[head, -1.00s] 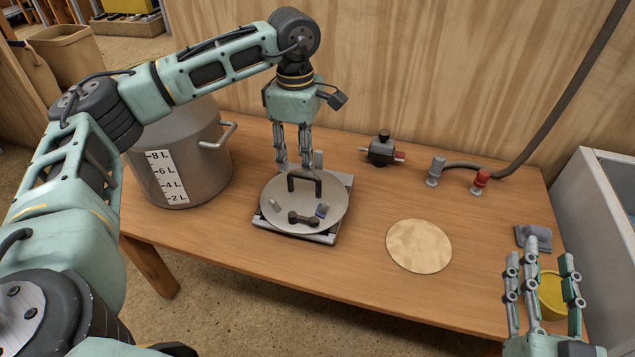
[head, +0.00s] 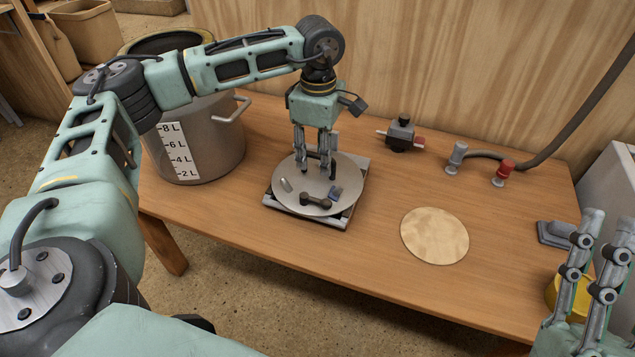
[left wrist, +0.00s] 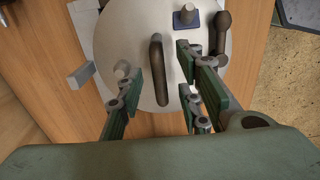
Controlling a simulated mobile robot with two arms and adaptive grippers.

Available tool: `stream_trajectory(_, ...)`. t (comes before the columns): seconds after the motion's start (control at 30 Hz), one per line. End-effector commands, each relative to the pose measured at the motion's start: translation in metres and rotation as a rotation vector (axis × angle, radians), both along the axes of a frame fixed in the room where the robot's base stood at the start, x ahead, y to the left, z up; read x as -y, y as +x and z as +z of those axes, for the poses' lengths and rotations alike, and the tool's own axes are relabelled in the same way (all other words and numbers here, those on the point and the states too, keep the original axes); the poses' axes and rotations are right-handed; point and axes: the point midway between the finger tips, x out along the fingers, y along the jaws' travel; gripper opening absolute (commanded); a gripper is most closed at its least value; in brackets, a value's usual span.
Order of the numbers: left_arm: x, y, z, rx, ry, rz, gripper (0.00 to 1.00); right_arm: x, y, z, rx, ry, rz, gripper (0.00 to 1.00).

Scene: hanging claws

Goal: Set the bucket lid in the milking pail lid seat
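The bucket lid (head: 345,192), a round grey disc, lies on a low square stand (head: 268,197) on the table. It carries a dark upright handle and small fittings. The milking pail (head: 225,145), a grey metal bucket with a litre scale, stands to its left with its dark round top opening (head: 165,43) uncovered. My left gripper (head: 316,172) points down over the lid. In the left wrist view its open fingers stand either side of the lid handle (left wrist: 158,70), apart from it. My right gripper (head: 607,222) is open and empty at the lower right.
A pale round disc (head: 435,236) lies on the table right of the lid. A dark valve block (head: 401,135), a grey fitting (head: 455,157) and a red one (head: 503,173) with a hose stand behind. A yellow container (head: 567,297) is by the right gripper.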

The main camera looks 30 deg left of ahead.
Motion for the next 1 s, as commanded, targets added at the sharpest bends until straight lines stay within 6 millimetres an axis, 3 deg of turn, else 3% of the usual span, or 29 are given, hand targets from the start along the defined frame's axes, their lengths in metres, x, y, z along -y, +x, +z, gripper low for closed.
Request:
stream_trajectory(0.13, -0.0003, -0.0002, -0.0085, 0.000, 0.000, 0.000, 0.33, 0.0017, -0.0110, 0.0076, 0.066, 0.020, 0.004, 0.40)
stream_trajectory(0.4, -0.0003, -0.0002, -0.0090, 0.000, 0.000, 0.001, 0.33, 0.0022, -0.0134, 0.0099, 0.079, 0.024, 0.005, 0.40)
stream_trajectory(0.8, -0.0003, -0.0001, -0.0087, 0.001, 0.000, 0.001, 0.00, 0.0021, -0.0133, 0.0097, 0.078, 0.024, 0.005, 0.40)
stream_trajectory(1.0, -0.0003, 0.0000, -0.0087, 0.001, 0.000, 0.001, 0.00, 0.0020, -0.0131, 0.0096, 0.078, 0.024, 0.005, 0.40)
